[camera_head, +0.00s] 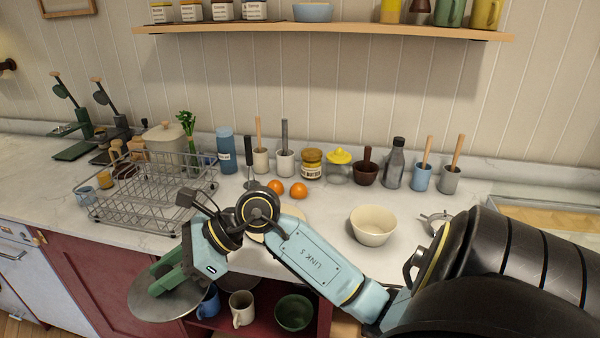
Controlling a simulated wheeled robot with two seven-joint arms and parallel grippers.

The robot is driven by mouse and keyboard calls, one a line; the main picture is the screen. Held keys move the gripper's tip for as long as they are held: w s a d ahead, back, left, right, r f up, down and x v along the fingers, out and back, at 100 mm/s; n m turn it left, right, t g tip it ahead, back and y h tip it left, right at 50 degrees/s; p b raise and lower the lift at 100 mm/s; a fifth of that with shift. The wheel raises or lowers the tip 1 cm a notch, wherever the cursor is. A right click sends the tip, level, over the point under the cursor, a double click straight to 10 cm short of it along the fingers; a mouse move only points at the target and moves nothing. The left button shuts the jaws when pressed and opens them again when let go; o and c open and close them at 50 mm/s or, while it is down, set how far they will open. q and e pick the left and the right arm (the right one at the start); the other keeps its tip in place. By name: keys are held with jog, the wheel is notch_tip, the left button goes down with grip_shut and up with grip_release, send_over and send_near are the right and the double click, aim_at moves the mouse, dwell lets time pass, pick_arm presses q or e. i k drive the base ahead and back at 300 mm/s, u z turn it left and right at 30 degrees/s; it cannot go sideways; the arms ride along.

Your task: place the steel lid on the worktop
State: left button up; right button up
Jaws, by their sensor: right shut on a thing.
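The round steel lid (158,304) is at the lower left, in front of the worktop's front edge and above the open lower shelf area. My right gripper (168,272) is shut on the lid, from the top side. The lid looks roughly level. The white marble worktop (130,238) runs across the view behind the lid. My right arm reaches in from the right and covers part of the worktop's middle. My left gripper is not in view.
A wire dish rack (128,206) stands on the left of the worktop. A cream bowl (372,226) and two oranges (287,188) are near the middle. Jars, bottles and utensil pots line the wall. Below are mugs (241,307) and a green bowl (294,312).

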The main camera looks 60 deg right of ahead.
aim_at(331, 201)
jog(key=i, duration=1.05)
jog(key=z, duration=2.15)
